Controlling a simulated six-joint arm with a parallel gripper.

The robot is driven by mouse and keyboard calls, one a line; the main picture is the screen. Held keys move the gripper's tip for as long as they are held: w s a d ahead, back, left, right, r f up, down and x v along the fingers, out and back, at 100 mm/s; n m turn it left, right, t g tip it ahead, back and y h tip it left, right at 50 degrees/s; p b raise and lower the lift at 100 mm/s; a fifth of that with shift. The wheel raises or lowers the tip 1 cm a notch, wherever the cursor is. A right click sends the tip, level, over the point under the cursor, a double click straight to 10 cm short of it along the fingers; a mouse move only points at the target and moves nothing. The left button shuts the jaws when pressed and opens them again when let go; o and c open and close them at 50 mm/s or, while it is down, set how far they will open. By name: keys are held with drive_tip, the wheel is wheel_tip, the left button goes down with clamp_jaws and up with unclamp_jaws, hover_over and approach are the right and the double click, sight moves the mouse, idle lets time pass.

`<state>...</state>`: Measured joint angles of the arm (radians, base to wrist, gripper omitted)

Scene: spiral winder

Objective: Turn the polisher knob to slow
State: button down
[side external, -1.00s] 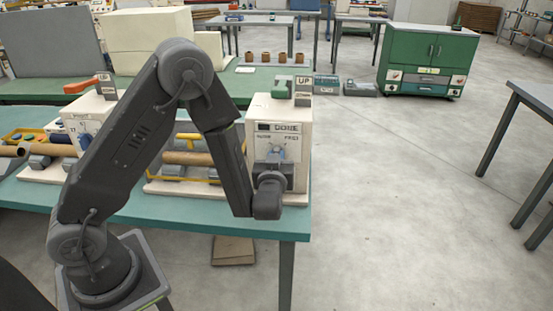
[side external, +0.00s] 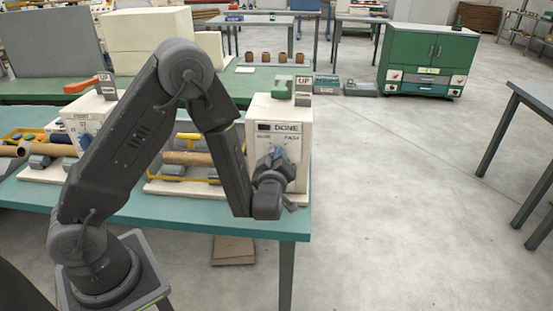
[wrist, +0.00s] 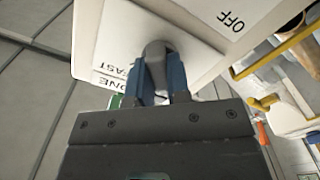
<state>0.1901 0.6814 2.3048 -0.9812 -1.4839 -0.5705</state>
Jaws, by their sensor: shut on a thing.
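The polisher (side external: 293,152) is a pale upright box at the right end of the green bench. Its front carries a dark display beside the word DONE, with SLOW and FAST lettering below. The grey knob (wrist: 156,58) sits on a white plate in the wrist view, where FAST and OFF lettering also shows. My gripper (wrist: 157,78) is shut on the knob, one blue finger on each side. In the side view my gripper (side external: 272,162) is tilted against the polisher's front and mostly hides the knob, so its exact setting cannot be told.
Brown tubes (side external: 190,158) lie in a yellow-barred frame left of the polisher. Another pale machine with a blue knob (side external: 87,139) stands farther left.

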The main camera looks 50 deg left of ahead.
idle(0.4)
drive_tip(key=c, duration=1.1)
unclamp_jaws()
drive_tip(key=v, duration=1.4)
